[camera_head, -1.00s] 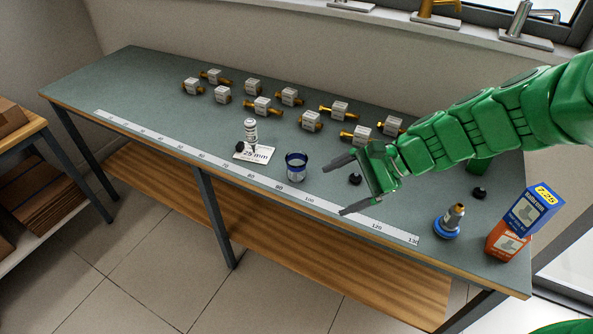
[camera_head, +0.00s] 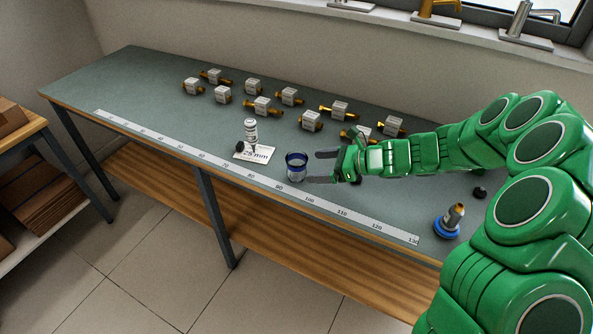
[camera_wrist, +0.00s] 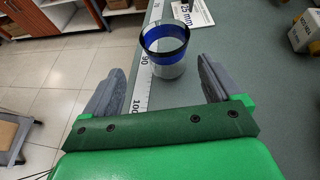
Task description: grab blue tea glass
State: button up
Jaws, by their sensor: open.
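The blue tea glass (camera_head: 296,168) is a small clear cup with a dark blue rim band. It stands upright near the front edge of the workbench, beside the ruler strip. My gripper (camera_head: 321,167) is open and empty just to the right of the glass, with its fingers pointing at it. In the wrist view the glass (camera_wrist: 165,48) lies ahead of my gripper (camera_wrist: 156,80), in line with the gap between the two fingers. It seems to be at or just beyond the fingertips; I cannot tell whether they touch it.
A ruler strip (camera_head: 210,159) runs along the front of the bench (camera_head: 130,80). A white bottle (camera_head: 251,131) and a 25 mm card (camera_head: 262,154) are left of the glass. Several brass fittings with labels (camera_head: 262,105) stand behind. A blue-based fitting (camera_head: 447,222) is at right.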

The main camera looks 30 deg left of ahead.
aim_at(305, 166)
jog(key=shift+w+a+f, duration=0.15)
jog(key=shift+w+f, duration=0.15)
jog(key=shift+f, duration=0.2)
jog(key=shift+x, duration=3.8)
jog(key=shift+w+r, duration=0.15)
jog(key=shift+w, duration=0.05)
jog(key=c, duration=1.1)
